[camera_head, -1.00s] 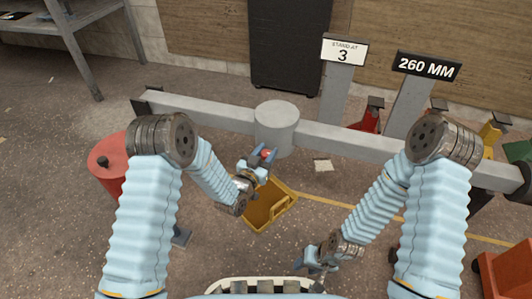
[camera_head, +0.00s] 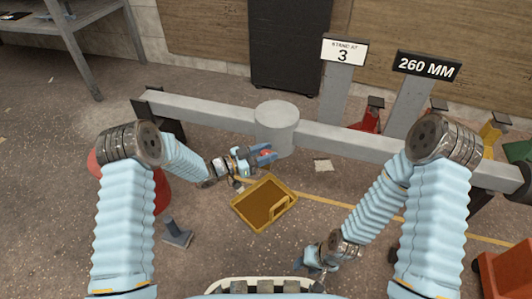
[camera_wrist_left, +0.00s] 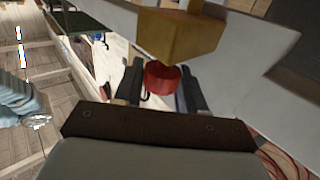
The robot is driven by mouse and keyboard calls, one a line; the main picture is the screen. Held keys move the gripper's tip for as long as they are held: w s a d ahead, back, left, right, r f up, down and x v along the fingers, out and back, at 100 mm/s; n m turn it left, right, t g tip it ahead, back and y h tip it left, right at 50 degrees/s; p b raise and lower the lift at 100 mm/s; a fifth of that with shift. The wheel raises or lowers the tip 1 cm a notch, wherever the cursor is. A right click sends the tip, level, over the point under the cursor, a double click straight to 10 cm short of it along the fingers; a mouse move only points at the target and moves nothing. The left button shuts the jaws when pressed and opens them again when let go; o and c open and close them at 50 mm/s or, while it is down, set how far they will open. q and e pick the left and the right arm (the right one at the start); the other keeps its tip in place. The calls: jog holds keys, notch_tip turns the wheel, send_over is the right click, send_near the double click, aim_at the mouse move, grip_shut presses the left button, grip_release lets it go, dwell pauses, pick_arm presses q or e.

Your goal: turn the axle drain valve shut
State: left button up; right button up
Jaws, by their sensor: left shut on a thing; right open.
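The axle is a grey beam (camera_head: 200,110) with a round grey housing (camera_head: 277,118) in its middle. The drain valve shows in the left wrist view as a brass body (camera_wrist_left: 180,35) with a red handle (camera_wrist_left: 160,77) under it. My left gripper (camera_head: 266,155) is at the valve, just below the housing, pointing right in the head view. Its fingers, also in the left wrist view (camera_wrist_left: 161,86), are shut on the red handle. In the head view, the gripper mostly hides the valve. My right gripper (camera_head: 314,264) is open and empty, low and apart from the axle.
A yellow tray (camera_head: 282,184) lies on the floor below the valve. Signs reading 3 (camera_head: 344,50) and 260 MM (camera_head: 428,66) stand behind the axle. A red container (camera_head: 160,190) is at left and an orange box (camera_head: 500,275) at lower right. The floor around the tray is largely clear.

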pick_arm(q)
jog(key=m+g, duration=0.2)
jog(key=g, duration=0.1)
jog(key=m+g+h, duration=0.1)
jog(key=m+g, duration=0.1)
jog(key=g, duration=0.2)
jog(key=shift+f+m+h, duration=0.1)
jog(key=shift+m+h, duration=0.2)
jog(key=shift+m+g+y, duration=0.4)
jog(key=shift+m+g, duration=1.5)
jog(key=shift+g, duration=1.3)
jog(key=o, duration=0.9)
pick_arm(e)
jog(key=shift+a, duration=0.15)
